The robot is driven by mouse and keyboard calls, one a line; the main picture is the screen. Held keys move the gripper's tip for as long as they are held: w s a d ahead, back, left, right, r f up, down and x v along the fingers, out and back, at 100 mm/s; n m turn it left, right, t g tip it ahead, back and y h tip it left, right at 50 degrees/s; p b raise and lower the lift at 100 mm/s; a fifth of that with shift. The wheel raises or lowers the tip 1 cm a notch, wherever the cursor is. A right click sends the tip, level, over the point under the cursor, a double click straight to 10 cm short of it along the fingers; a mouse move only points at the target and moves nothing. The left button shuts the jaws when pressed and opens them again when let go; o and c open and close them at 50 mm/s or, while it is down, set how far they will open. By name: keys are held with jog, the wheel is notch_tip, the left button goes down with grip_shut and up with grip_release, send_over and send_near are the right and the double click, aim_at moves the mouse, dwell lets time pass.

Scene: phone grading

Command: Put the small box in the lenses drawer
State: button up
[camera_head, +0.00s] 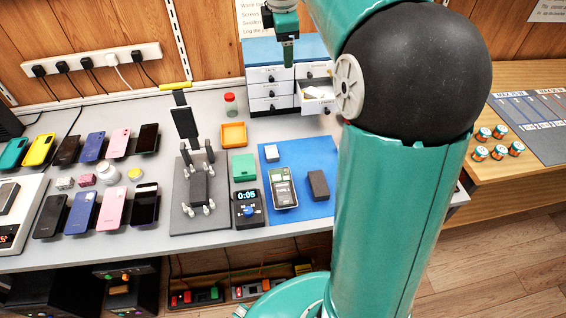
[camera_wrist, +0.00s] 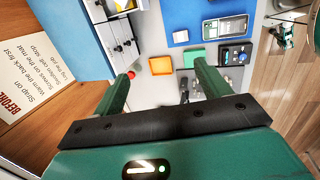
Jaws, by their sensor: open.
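A drawer cabinet (camera_head: 270,74) with a blue top and white fronts stands at the back. Which thing is the small box is not certain: a small pale block (camera_head: 271,153) and a dark box (camera_head: 318,185) lie on the blue mat, and small pink and white boxes (camera_head: 87,180) lie at left.
An orange tray (camera_head: 234,135), a red-lidded jar (camera_head: 230,104) and a green box (camera_head: 243,167) stand near the cabinet. My arm hides the bench's right part.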

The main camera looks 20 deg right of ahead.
jog(key=s+a+r+m+t, duration=0.1)
jog(key=s+a+m, duration=0.45)
jog(key=s, duration=0.35)
jog(key=s+a+f+m, duration=0.2)
jog(key=s+m, duration=0.1)
jog(key=s, duration=0.3)
jog(key=s+a+f+m+t+y, duration=0.1)
jog(key=s+a+f+m, duration=0.2)
jog(key=s, duration=0.3)
jog(key=s+a+f+m+t, duration=0.1)
jog(key=s+a+f+m, duration=0.1)
jog(key=s, duration=0.4)
jog(key=shift+s+a+f+m+y, duration=0.2)
jog(key=shift+s+f+m+y, duration=0.15)
jog(key=shift+f+m, duration=0.4)
jog(key=shift+r, duration=0.1)
